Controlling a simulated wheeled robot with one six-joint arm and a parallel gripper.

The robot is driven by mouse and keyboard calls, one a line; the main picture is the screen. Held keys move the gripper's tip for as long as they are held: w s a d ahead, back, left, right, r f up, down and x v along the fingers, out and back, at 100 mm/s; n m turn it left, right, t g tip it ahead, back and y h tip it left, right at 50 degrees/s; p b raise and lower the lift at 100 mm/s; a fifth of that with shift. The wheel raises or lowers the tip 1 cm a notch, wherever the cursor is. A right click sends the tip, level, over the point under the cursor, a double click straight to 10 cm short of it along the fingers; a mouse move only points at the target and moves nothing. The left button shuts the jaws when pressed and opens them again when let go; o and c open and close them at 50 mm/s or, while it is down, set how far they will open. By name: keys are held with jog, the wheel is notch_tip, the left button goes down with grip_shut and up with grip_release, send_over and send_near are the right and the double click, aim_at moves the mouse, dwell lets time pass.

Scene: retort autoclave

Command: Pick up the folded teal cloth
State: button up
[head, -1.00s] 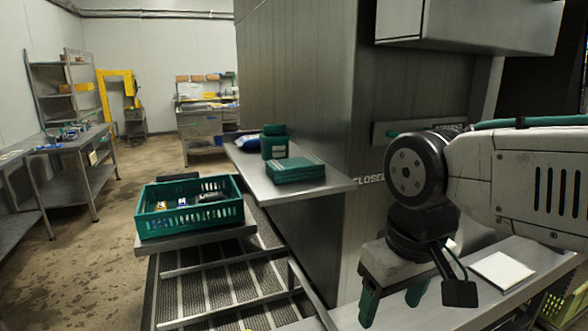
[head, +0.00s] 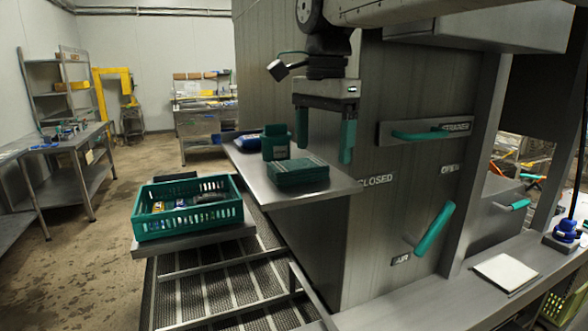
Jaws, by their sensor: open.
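The folded teal cloth (head: 298,172) lies as a flat stack on a metal side shelf (head: 262,184) fixed to the big metal cabinet. My gripper (head: 325,135) is in the head view, above and a little right of the cloth. Its two teal fingers point down and stand wide apart, with nothing between them. The fingers look apart from the cloth, though the left one overlaps the space just behind it in the picture. How far they are from it in depth is hard to tell.
A teal crate (head: 188,207) with small items sits lower left. The cabinet wall, with a teal handle (head: 435,229) and a bar handle (head: 425,134), rises at right. A white pad (head: 505,271) lies on the front counter.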

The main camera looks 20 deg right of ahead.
aim_at(306, 162)
jog(key=w+m, duration=0.1)
jog(key=w+r+m, duration=0.1)
jog(key=w, duration=0.1)
jog(key=w+r+m, duration=0.1)
jog(key=w, duration=0.1)
jog(key=shift+w+a+r, duration=0.15)
jog(key=shift+w+a, duration=0.05)
notch_tip(306, 162, down, 8)
jog(key=shift+r, duration=0.2)
jog(key=c, duration=1.1)
